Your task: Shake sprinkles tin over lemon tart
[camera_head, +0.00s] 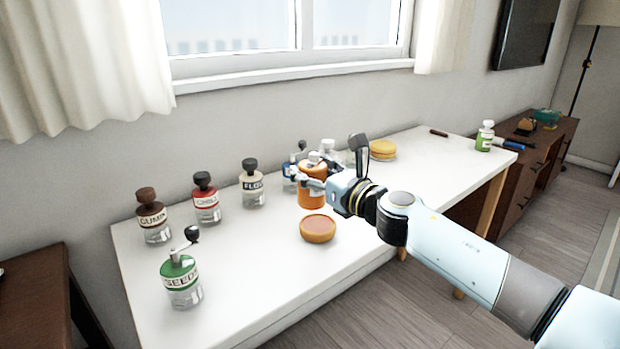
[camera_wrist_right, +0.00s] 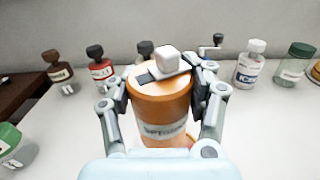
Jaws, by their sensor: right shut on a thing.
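My right gripper (camera_head: 308,176) is shut on an orange tin with a white knob on its lid, which I take to be the sprinkles tin (camera_head: 312,197). In the right wrist view the tin (camera_wrist_right: 160,105) stands upright between the two fingers, its label partly readable. I cannot tell whether it touches the table. My left gripper is not in view.
Jars labelled CUMIN (camera_head: 153,222), CHILI (camera_head: 206,202) and FLOUR (camera_head: 252,186) stand along the back left of the white table (camera_head: 250,265). A green SEED jar (camera_head: 181,280) stands at the front left. A yellow cake (camera_head: 383,149) and a green-labelled bottle (camera_head: 485,138) are farther right.

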